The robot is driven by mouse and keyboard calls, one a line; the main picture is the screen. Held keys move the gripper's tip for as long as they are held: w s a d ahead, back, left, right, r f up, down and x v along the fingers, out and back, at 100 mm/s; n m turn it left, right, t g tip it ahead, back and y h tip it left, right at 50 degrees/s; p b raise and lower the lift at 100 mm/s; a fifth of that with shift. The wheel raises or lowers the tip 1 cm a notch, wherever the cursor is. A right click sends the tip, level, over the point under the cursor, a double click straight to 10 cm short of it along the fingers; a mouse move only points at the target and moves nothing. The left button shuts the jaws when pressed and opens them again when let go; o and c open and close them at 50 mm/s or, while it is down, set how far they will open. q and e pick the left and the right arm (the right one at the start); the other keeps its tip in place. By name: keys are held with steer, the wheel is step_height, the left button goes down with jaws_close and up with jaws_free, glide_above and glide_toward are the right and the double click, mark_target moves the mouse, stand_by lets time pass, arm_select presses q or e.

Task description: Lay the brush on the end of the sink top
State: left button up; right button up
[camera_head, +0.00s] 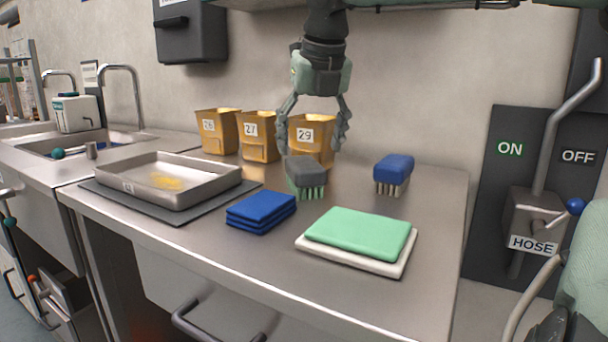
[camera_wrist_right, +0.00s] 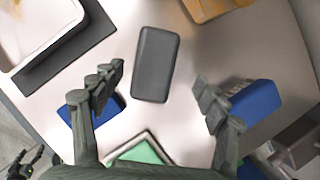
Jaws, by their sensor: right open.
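A brush with a dark grey back (camera_head: 305,171) and green bristles stands bristles down on the steel bench. Its grey back also shows in the right wrist view (camera_wrist_right: 155,65). A second brush, with a blue back (camera_head: 394,167) and pale bristles, stands to its right, and it shows in the wrist view (camera_wrist_right: 255,101). My right gripper (camera_head: 312,143) is open and empty, above the grey brush, pointing down with its fingers apart. The sink top (camera_head: 55,169) is at the left, beyond the tray. A dark hand-like shape, probably my left gripper (camera_wrist_right: 25,162), shows small in the wrist view.
Several yellow numbered bins (camera_head: 259,137) stand at the back near the wall. A steel tray (camera_head: 130,184) lies on a dark mat at the left. Folded blue cloths (camera_head: 261,212) and a green pad (camera_head: 361,233) on a white one lie in front. Taps rise behind the sink.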

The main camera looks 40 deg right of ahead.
mark_target(305, 162)
steer(key=x, duration=0.5)
steer(key=shift+w+a+f, duration=0.15)
steer(key=shift+a+f, duration=0.15)
steer(key=shift+a, duration=0.05)
steer(key=shift+f+b, duration=0.2)
steer(key=shift+b, duration=0.2)
steer(key=shift+c, duration=0.5)
steer(key=c, duration=1.2)
